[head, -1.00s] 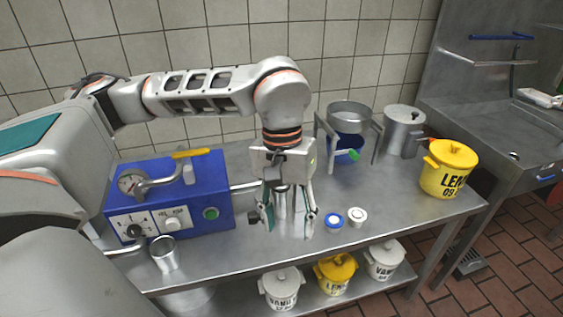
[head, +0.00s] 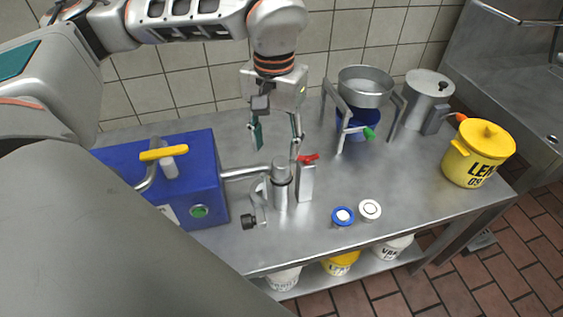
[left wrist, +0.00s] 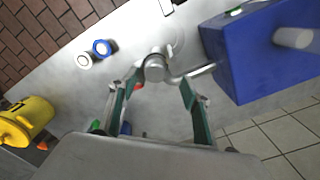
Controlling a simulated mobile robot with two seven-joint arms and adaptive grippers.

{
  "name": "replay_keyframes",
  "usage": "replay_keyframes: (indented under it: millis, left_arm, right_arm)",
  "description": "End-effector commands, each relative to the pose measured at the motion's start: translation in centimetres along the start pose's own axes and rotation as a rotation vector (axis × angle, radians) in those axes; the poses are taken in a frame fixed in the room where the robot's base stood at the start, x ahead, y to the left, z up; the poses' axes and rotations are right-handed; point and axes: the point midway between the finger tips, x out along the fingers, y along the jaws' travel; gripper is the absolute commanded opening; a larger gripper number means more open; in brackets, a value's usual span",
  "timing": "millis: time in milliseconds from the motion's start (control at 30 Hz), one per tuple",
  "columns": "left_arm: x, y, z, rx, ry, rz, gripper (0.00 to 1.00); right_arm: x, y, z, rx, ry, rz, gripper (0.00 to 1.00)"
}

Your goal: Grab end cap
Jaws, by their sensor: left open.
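Two small round caps lie near the front edge of the steel table: a blue-rimmed one with a white middle (head: 343,216) and a white one (head: 369,210). Which is the end cap I cannot tell. Both also show in the left wrist view, the blue one (left wrist: 102,47) beside the white one (left wrist: 84,61). My left gripper (head: 277,143) is open and empty, pointing down behind and above an upright metal cylinder (head: 281,186) at the pipe's end. It is apart from the caps, which are right and nearer the front. My right gripper is not in view.
The blue machine (head: 205,170) with its pipe stands left. A red-handled metal piece (head: 305,182) stands beside the cylinder. A funnel stand (head: 366,90), metal pot (head: 428,88) and yellow pot (head: 480,155) stand at right. The table around the caps is clear.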

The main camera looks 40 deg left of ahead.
Motion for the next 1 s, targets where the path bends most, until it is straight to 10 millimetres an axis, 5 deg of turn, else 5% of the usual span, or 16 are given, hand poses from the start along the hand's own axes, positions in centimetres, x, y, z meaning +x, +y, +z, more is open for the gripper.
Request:
replay_keyframes:
  millis: [433, 767, 967, 1000]
  left_arm:
    - [5.6, 0.8, -0.8, 0.000, -0.005, -0.001, 0.48]
    - [6.3, 0.8, -0.9, -0.001, 0.000, 0.000, 0.48]
    - [6.3, 0.8, -0.9, 0.000, 0.000, 0.000, 0.04]
    - [6.3, 0.8, -0.9, 0.000, 0.000, 0.000, 0.03]
  right_arm:
    - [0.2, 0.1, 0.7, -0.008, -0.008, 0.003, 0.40]
    - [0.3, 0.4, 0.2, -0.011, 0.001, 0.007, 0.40]
    - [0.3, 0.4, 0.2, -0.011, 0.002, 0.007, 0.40]
    - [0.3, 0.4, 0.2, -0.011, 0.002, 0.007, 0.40]
